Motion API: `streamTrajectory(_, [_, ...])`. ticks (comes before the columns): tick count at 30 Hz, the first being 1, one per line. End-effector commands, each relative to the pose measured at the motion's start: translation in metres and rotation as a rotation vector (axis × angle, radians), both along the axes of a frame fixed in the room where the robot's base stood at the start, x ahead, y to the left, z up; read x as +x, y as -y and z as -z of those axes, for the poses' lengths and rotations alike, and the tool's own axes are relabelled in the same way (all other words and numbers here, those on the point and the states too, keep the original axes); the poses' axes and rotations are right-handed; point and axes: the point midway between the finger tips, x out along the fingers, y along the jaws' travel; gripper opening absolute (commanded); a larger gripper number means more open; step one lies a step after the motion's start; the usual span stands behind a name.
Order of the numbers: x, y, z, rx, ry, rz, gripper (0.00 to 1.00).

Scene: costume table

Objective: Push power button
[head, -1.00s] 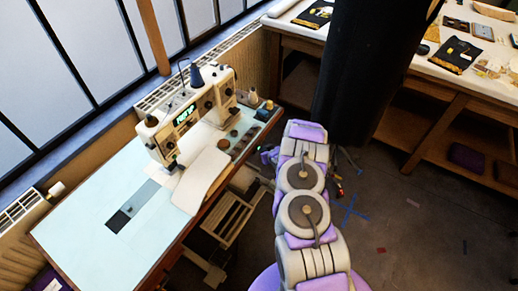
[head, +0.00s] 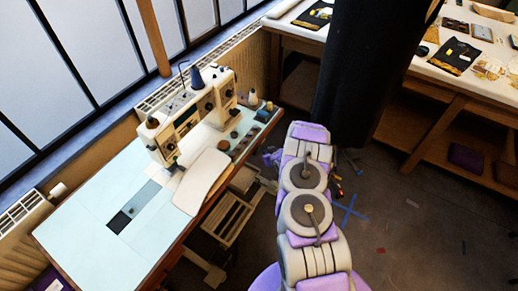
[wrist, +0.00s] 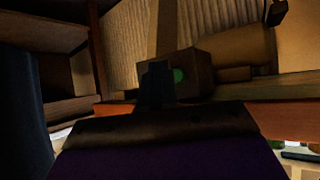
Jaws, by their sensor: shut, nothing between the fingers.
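A round green button (wrist: 180,76) shows on the face of a dark brown box (wrist: 201,71) in the wrist view. My gripper (wrist: 156,70) is shut and empty. Its dark fingertips stand in front of the box, just left of the button, and hide part of the box's left side. I cannot tell whether the fingertips touch the box. In the head view, a cream sewing machine (head: 188,112) stands on a pale blue table (head: 85,225).
A dark curtain or column (head: 362,75) hangs beyond my arm. A long worktable (head: 475,82) with flat items stands at the back right. The floor (head: 430,230) at right is mostly clear.

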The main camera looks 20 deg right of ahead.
Motion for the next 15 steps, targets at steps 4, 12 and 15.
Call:
streamTrajectory(4, [-0.001, 0.001, 0.0, -0.001, 0.0, -0.001, 0.0])
streamTrajectory(12, [-0.005, 0.004, -0.001, 0.0, -0.001, 0.0, 0.0])
streamTrajectory(15, [-0.013, 0.01, -0.002, 0.0, -0.001, 0.001, 0.0])
